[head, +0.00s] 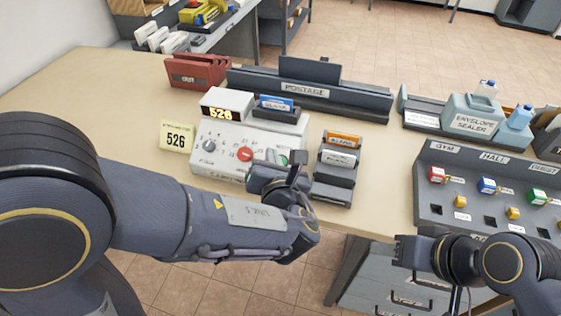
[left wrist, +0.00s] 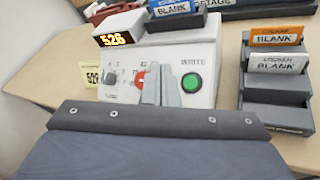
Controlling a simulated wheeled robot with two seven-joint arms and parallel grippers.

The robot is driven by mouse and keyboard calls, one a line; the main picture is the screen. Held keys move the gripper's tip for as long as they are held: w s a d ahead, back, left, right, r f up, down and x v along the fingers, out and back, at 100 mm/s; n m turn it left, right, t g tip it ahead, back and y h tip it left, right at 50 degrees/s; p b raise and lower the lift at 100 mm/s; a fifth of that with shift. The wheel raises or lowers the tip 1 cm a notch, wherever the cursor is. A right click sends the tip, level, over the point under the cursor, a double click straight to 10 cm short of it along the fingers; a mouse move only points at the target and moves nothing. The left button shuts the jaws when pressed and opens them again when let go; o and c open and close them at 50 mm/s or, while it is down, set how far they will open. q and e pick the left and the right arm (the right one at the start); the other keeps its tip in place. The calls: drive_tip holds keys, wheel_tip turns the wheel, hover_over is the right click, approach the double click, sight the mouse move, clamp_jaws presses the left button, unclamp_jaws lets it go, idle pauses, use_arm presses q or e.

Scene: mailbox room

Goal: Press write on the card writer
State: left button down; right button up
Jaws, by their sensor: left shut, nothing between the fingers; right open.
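The card writer (head: 222,163) is a white box on the desk, with a lit display (head: 225,114) reading 526, a dial (head: 209,146), a red button (head: 245,154) and a green button under the label WRITE (left wrist: 191,83). A blue BLANK card (head: 276,103) stands in its top slot. My left gripper (head: 280,160) is shut and empty, just over the right end of the panel. In the left wrist view its fingertips (left wrist: 160,88) lie between the red and green buttons. Whether they touch the panel I cannot tell. My right gripper (head: 400,252) is open, near the drawers.
A yellow note (head: 176,137) reading 526 stands left of the writer. A grey card rack (head: 333,186) with orange and white BLANK cards stands close on its right. A postage rack (head: 310,92) is behind. A key panel (head: 480,170) and envelope sealer (head: 470,118) are at right.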

use_arm(q)
drive_tip(key=w+f+b, duration=0.1)
drive_tip(key=f, duration=0.1)
drive_tip(key=w+f+b, duration=0.1)
drive_tip(key=f+b, duration=0.1)
drive_tip(key=w+d+f+b, duration=0.1)
drive_tip(key=f+b, duration=0.1)
drive_tip(key=shift+w, duration=0.25)
drive_tip(key=shift+w+d+f+b, duration=0.2)
drive_tip(key=shift+w+f+b, duration=0.3)
drive_tip(key=shift+w+f, duration=0.05)
idle(1.4)
drive_tip(key=shift+w+d+f, duration=0.1)
drive_tip(key=shift+w+f, duration=0.15)
drive_tip(key=shift+f, duration=0.1)
drive_tip(key=shift+w+f+b, duration=0.15)
drive_tip(key=shift+f+b, duration=0.2)
drive_tip(key=shift+b, duration=0.2)
idle(0.4)
drive_tip(key=shift+r, duration=0.1)
drive_tip(key=shift+s+r+p, duration=0.4)
drive_tip(key=shift+r+p, duration=0.2)
